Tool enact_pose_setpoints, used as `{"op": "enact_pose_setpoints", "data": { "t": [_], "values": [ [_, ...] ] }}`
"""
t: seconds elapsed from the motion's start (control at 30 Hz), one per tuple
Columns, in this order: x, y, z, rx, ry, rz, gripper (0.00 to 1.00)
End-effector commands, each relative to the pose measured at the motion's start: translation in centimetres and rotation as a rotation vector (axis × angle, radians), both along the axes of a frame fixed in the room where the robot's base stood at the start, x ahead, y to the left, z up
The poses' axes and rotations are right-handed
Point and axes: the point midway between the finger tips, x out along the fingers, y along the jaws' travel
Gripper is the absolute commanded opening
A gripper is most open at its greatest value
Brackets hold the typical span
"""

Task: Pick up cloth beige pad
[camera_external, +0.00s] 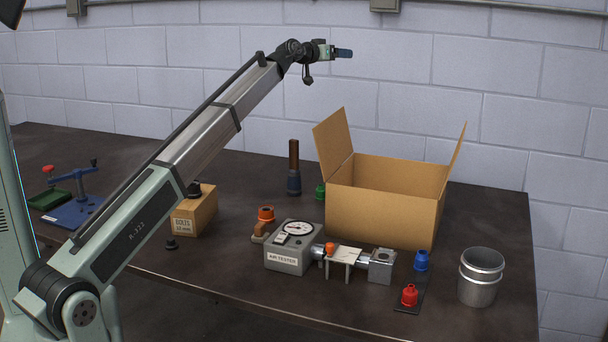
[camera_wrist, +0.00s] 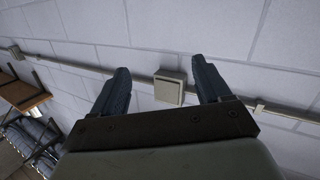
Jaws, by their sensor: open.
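My gripper (camera_external: 344,53) is raised high above the table in the external view, in front of the block wall and far from every object. In the wrist view its two dark fingers (camera_wrist: 163,80) are spread apart with nothing between them. No cloth pad can be made out for certain. A flat pale piece (camera_external: 345,254) lies on a small stand right of the tester. I cannot tell whether either is the beige pad. The wrist view shows no pad.
On the dark table (camera_external: 130,152) stand an open cardboard box (camera_external: 380,205), the grey air tester (camera_external: 290,256), a metal bucket (camera_external: 478,280), a bolts box (camera_external: 194,213) and a blue clamp fixture (camera_external: 75,205). Red and blue fittings sit near the bucket.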

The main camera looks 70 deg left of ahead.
Motion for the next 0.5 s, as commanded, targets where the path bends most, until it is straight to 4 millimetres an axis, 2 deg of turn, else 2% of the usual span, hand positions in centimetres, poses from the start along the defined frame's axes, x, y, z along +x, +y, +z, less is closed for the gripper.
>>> {"op": "enact_pose_setpoints", "data": {
  "t": [0.03, 0.1, 0.2, 0.3, 0.37, 0.5],
  "values": [
    [-0.8, 1.3, -3.5, 0.037, 0.071, -0.003, 0.77],
    [-1.9, 2.5, -7.7, 0.098, 0.175, -0.021, 0.77],
    [-4.4, 3.0, -14.0, 0.189, 0.351, -0.078, 0.77],
    [-7.2, 1.1, -18.8, 0.268, 0.526, -0.172, 0.77],
    [-9.0, -0.7, -20.7, 0.304, 0.616, -0.233, 0.77],
    [-13.7, -5.8, -24.1, 0.371, 0.823, -0.386, 0.77]
  ]
}}
